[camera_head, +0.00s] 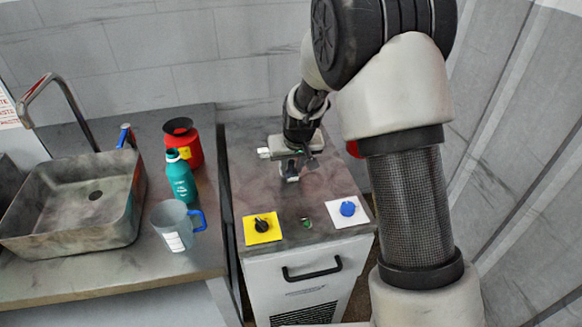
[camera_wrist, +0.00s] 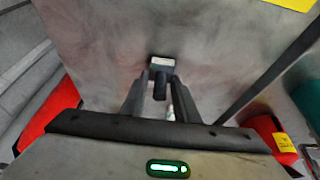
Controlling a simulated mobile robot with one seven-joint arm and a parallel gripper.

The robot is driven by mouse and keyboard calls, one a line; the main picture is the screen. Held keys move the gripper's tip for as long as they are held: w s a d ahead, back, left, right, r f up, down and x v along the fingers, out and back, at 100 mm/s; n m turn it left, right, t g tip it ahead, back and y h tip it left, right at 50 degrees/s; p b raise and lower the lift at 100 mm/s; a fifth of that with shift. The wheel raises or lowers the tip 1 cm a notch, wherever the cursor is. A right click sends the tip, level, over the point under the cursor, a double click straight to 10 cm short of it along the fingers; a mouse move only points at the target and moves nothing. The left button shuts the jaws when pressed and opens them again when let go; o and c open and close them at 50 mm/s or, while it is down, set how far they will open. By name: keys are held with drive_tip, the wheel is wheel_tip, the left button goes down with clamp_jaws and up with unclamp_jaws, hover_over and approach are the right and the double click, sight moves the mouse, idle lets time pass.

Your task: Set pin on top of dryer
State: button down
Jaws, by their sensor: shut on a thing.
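The dryer is a white cabinet with a grey, stained top (camera_head: 250,185). Its top also fills the middle of the wrist view (camera_wrist: 100,45). My gripper (camera_head: 291,172) points down over the rear middle of that top. In the wrist view its fingers (camera_wrist: 161,78) are shut on a small dark pin (camera_wrist: 160,87). A light block-like piece shows at the fingertips there, and I cannot tell whether it is part of the pin. The pin is very close to the top; whether it touches is unclear. The fingers hide part of it.
A yellow plate with a black knob (camera_head: 263,227) and a white plate with a blue knob (camera_head: 347,209) sit at the dryer's front. On the left counter are a sink (camera_head: 70,232), red canister (camera_head: 184,149), teal bottle (camera_head: 181,182) and grey mug (camera_head: 176,226).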

drive_tip(key=shift+f, duration=0.15)
drive_tip(key=c, duration=1.4)
unclamp_jaws()
drive_tip(key=shift+s+r, duration=0.1)
drive_tip(key=shift+r, duration=0.5)
drive_tip(key=s+d+r+m+p, duration=0.1)
drive_tip(key=s+d+r, duration=0.3)
drive_tip(key=s+r, duration=0.6)
drive_tip(key=s+d+r, duration=0.4)
drive_tip(key=s+r, duration=0.3)
drive_tip(key=r, duration=0.4)
drive_tip(key=shift+m+t+h, duration=0.5)
drive_tip(key=shift+m+t, duration=0.1)
drive_tip(key=shift+m, duration=0.1)
drive_tip(key=s+d, duration=0.1)
drive_tip(key=s, duration=0.4)
drive_tip(key=s+d+r, duration=0.1)
drive_tip(key=s, duration=0.4)
drive_tip(key=s+d, duration=0.2)
drive_tip(key=s, duration=0.2)
drive_tip(key=shift+s+r, duration=0.4)
